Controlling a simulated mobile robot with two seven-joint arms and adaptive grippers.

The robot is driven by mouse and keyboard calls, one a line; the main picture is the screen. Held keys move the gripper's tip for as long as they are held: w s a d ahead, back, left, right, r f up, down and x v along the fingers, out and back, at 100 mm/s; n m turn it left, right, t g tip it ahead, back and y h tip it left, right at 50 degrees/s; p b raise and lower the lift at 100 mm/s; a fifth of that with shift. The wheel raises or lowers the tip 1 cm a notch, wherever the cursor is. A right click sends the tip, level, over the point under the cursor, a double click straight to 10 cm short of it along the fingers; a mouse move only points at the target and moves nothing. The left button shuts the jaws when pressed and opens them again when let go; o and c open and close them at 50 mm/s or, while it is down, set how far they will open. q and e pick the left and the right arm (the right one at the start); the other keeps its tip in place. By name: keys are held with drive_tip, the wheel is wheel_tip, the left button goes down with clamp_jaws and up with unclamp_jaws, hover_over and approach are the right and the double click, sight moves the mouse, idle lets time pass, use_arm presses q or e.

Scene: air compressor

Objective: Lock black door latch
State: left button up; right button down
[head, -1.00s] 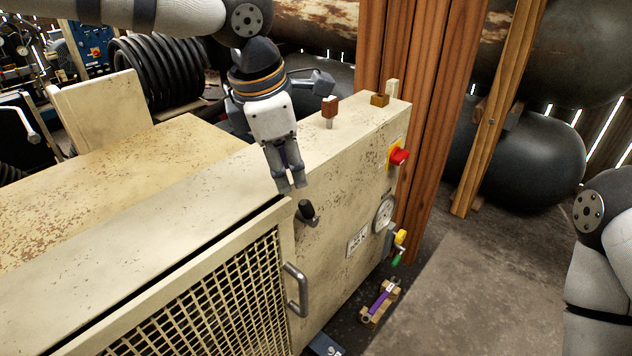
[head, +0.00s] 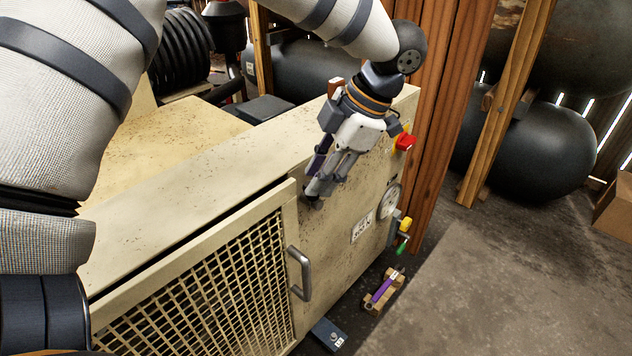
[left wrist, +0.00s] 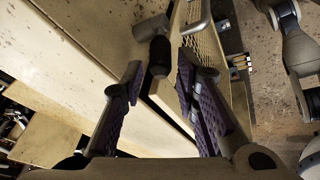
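The black door latch (head: 314,203) sits on the cream cabinet's front face, just right of the mesh door (head: 215,300). My left gripper (head: 325,188) is at the latch and partly hides it in the head view. In the left wrist view the latch (left wrist: 158,55) shows as a short dark knob between the spread fingers of the left gripper (left wrist: 158,75). The fingers are apart, with visible gaps on both sides of the latch. My right gripper is in neither view now.
A metal door handle (head: 300,273) sticks out left of and below the latch. A red switch (head: 404,142), a gauge (head: 390,201) and a yellow-handled valve (head: 405,225) are on the cabinet's right part.

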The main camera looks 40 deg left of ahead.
use_arm(q)
drive_tip(key=shift+x, duration=1.4)
clamp_jaws()
drive_tip(key=shift+s+r+t+p, duration=0.45)
drive_tip(key=shift+s+t+p, duration=0.1)
drive_tip(key=shift+t+p, duration=0.4)
drive_tip(key=shift+a+f, duration=0.1)
drive_tip(key=shift+f, duration=0.5)
drive_tip(key=shift+f+t, duration=0.15)
drive_tip(key=shift+t, duration=0.2)
drive_tip(key=shift+s, duration=0.15)
unclamp_jaws()
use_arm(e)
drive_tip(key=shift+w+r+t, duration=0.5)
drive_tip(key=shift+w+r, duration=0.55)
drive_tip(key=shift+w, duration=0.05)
